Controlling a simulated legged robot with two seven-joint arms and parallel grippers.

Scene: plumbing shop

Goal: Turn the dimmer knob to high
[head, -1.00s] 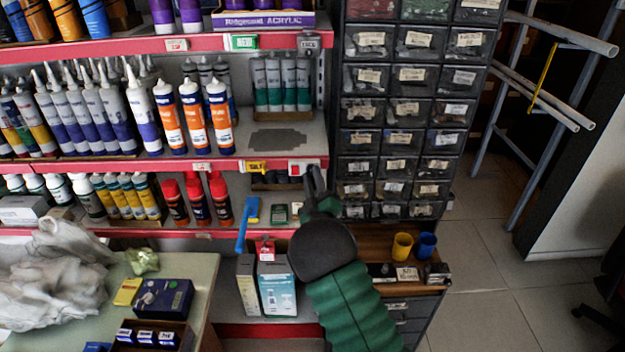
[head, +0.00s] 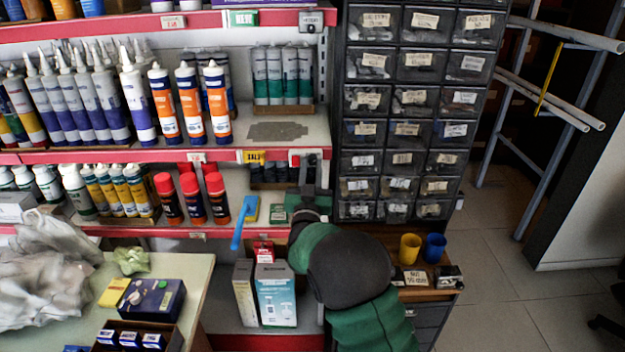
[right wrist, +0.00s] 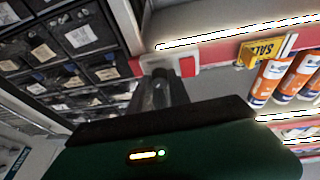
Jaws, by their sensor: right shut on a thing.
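A small pale plate with a red patch (head: 296,160) is fixed to the red shelf edge, just left of the drawer cabinet. It also shows in the right wrist view (right wrist: 187,67). The dimmer knob itself is hidden behind my fingers, so I cannot read its setting. My right gripper (head: 311,166) reaches up to the plate from below. In the right wrist view its fingers (right wrist: 160,80) are close together against the plate, shut on the knob. My left gripper is in neither view.
The dark drawer cabinet (head: 408,100) stands right beside the plate. Shelves with orange-and-white tubes (head: 190,103) and red-capped cans (head: 192,197) lie to the left. Yellow (head: 410,248) and blue (head: 433,247) cups stand on a ledge at lower right. The floor at right is open.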

